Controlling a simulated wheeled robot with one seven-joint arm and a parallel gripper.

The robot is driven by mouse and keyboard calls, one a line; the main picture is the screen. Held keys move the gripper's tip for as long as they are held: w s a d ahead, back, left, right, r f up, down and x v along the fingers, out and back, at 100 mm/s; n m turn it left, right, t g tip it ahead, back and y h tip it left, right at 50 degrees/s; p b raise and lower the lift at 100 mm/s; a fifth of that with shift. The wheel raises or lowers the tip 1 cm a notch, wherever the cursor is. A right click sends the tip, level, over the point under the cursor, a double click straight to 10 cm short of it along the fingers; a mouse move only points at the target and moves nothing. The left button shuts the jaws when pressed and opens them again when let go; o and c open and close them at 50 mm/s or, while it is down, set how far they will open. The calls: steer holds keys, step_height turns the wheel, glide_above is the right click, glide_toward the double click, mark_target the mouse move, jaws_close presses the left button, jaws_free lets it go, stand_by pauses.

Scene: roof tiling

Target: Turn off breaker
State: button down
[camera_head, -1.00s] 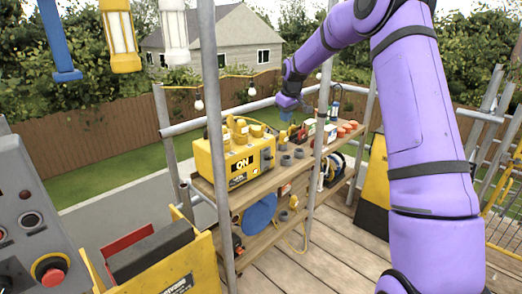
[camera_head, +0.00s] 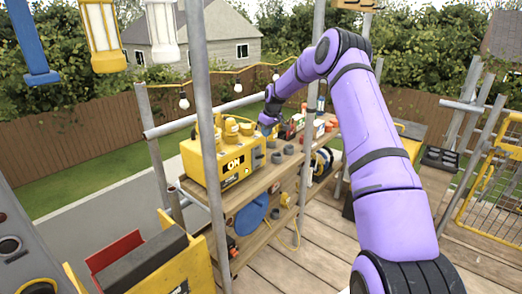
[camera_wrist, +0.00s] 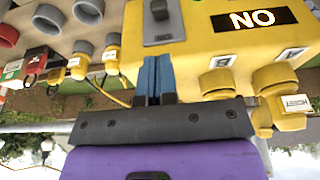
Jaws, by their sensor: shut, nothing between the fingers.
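The yellow breaker box (camera_head: 203,168) stands on the upper wooden shelf and shows a lit "ON" display (camera_head: 235,163) on its front. In the wrist view the box (camera_wrist: 215,50) appears upside down, with its display (camera_wrist: 255,18) reading inverted. A dark switch lever on a grey plate (camera_wrist: 163,22) sits on the box. My gripper (camera_wrist: 153,58) is shut, its blue fingers together, with the tips just short of the lever and nothing held. In the head view my gripper (camera_head: 268,122) is beside the right end of the box.
Yellow plugs (camera_wrist: 280,95), one labelled "HOIST", are in the box close to my gripper. Grey and red sockets (camera_wrist: 45,18) and labelled plugs lie on the shelf nearby. A scaffold pole (camera_head: 205,130) stands in front of the shelf.

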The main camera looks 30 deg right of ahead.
mark_target(261, 155)
steer(key=shift+f, duration=0.1)
steer(key=x, duration=0.9)
steer(key=shift+w+f, duration=0.1)
steer(key=shift+f, duration=0.3)
steer(key=shift+d, duration=0.1)
steer(key=shift+t, duration=0.3)
steer(key=shift+f, duration=0.1)
